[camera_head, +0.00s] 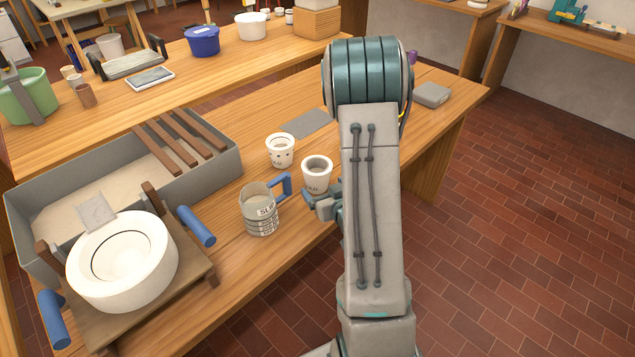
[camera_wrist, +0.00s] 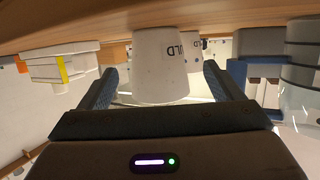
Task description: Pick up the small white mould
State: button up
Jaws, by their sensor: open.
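The small white mould (camera_head: 316,176) is a tapered white cup with dark lettering. It stands upright on the wooden bench, just left of my arm. In the wrist view the picture is upside down, and the mould (camera_wrist: 160,78) shows between my two fingers. My gripper (camera_head: 322,202) is mostly hidden behind my arm in the head view, at the mould's near side. In the wrist view my gripper (camera_wrist: 161,70) is open, with a gap visible on each side of the mould. I cannot tell how deep the mould sits between the fingers.
A slip jug (camera_head: 260,212) with a blue handle (camera_head: 283,187) stands close left of the mould. A grey trough (camera_head: 215,175) and a large white mould (camera_head: 122,262) fill the left. The bench edge is near.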

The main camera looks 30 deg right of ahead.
aim_at(322, 184)
jog(key=shift+w+d+f+b, duration=0.1)
jog(key=shift+w+f+b, duration=0.25)
jog(key=shift+w+b, duration=0.35)
jog(key=shift+x, duration=1.85)
jog(key=shift+r, duration=0.15)
jog(key=shift+d, duration=0.1)
jog(key=c, duration=1.3)
